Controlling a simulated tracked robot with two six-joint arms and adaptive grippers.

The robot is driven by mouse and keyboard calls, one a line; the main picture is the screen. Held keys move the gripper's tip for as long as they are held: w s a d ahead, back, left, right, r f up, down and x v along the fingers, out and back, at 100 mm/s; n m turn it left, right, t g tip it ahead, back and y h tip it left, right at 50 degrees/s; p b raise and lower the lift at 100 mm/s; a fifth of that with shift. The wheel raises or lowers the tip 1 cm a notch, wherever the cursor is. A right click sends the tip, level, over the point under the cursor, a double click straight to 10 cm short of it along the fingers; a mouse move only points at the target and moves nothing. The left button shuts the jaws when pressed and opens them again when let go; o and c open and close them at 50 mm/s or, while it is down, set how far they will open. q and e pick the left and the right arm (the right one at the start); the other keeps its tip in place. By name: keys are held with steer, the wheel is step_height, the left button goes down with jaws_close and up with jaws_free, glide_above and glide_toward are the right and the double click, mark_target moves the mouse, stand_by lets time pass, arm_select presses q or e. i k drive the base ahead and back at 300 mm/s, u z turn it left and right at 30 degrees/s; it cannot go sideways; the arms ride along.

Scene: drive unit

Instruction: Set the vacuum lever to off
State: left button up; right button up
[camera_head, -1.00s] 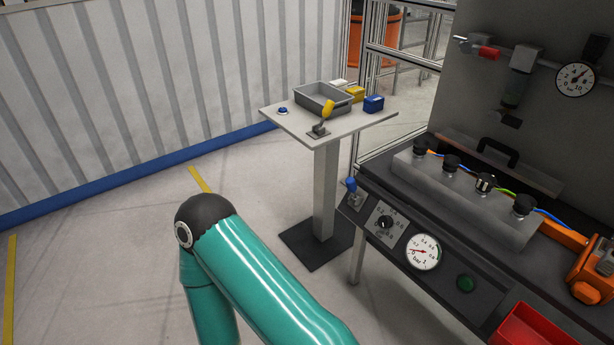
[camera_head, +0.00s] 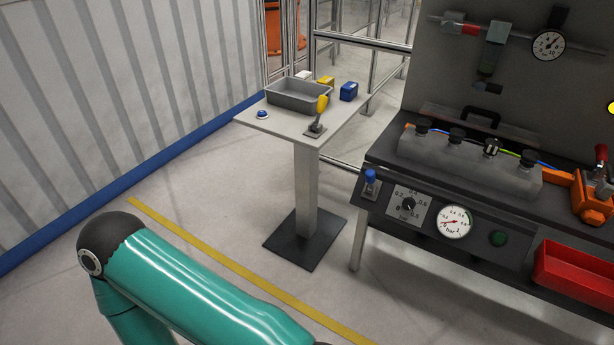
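A small lever with a blue knob (camera_head: 370,176) stands at the left end of the dark control panel (camera_head: 480,262), beside a pressure dial knob (camera_head: 408,206) and a round bar gauge (camera_head: 455,222). A second lever with a yellow knob (camera_head: 322,103) stands on the front right of the pedestal table (camera_head: 285,122). No label is readable that tells which one is the vacuum lever. Both knobs point roughly upward. A teal link of my arm fills the lower left. Neither gripper is in view, and nothing touches either lever.
A red bin (camera_head: 575,275) and an orange device (camera_head: 592,197) are at the bench's right. Floor is open before the pedestal.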

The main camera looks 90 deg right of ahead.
mark_target(370, 174)
steer(key=u, duration=0.55)
steer(key=i, duration=0.25)
steer(key=z, duration=2.75)
steer(key=i, duration=0.2)
steer(key=z, duration=1.5)
steer(key=k, duration=0.55)
steer(key=z, duration=0.4)
steer(key=i, duration=1.6)
steer(key=u, duration=0.35)
